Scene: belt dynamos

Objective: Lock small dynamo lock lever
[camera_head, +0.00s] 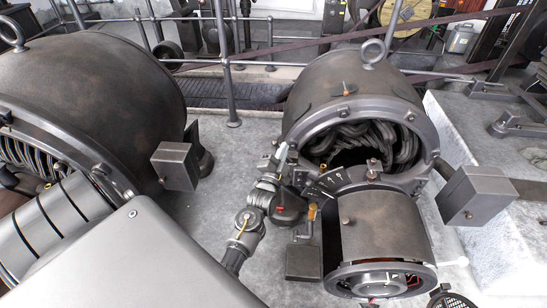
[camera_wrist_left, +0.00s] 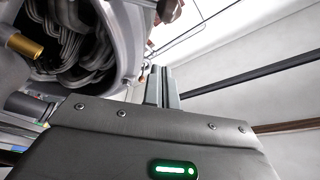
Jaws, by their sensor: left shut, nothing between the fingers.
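The small dynamo (camera_head: 385,225) stands right of centre in the head view, with its coils (camera_head: 370,145) showing in the open ring. A small lever with a brass-coloured handle (camera_head: 311,212) sits at its left side; I take this as the lock lever. A brass-coloured handle (camera_wrist_left: 24,46) also shows at the left of the left wrist view, beside the coils. My left gripper (camera_head: 282,153) is at the left rim of the dynamo ring, above and left of the lever. Its fingers (camera_wrist_left: 160,75) are shut and empty, apart from the brass handle. My right gripper is not in view.
A larger dynamo (camera_head: 90,85) fills the left. Grey boxes stick out at the large dynamo's side (camera_head: 175,166) and the small dynamo's right (camera_head: 475,195). Railings (camera_head: 226,60) and belts run behind. Bare floor (camera_head: 230,150) lies between the two dynamos.

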